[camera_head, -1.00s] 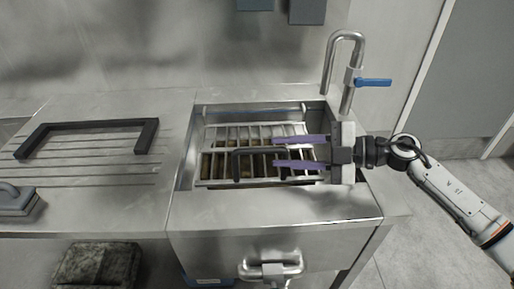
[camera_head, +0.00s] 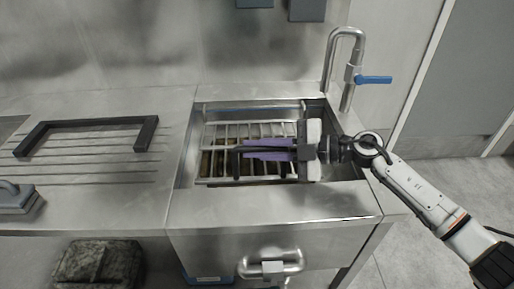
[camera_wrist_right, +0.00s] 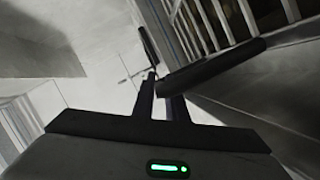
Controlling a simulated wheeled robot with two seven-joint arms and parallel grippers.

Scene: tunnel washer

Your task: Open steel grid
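The steel grid (camera_head: 222,132) lies in the sink-like basin in the head view, with its slats running front to back. Its black handle (camera_head: 237,165) stands up from the front part of the grid. My right gripper (camera_head: 246,150) reaches in from the right, low over the grid. Its purple fingers are close together with the handle bar between them, partly hiding it. In the right wrist view the handle (camera_wrist_right: 225,62) runs from the fingers toward the upper right, and the grid (camera_wrist_right: 205,22) shows behind it. My left gripper is not in view.
The steel basin's front rim (camera_head: 270,205) lies in front of the grid. A tap with a blue lever (camera_head: 373,80) stands at the back right. A black bar handle (camera_head: 90,124) sits on the ribbed counter at left. A pipe fitting (camera_head: 270,268) projects from the front.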

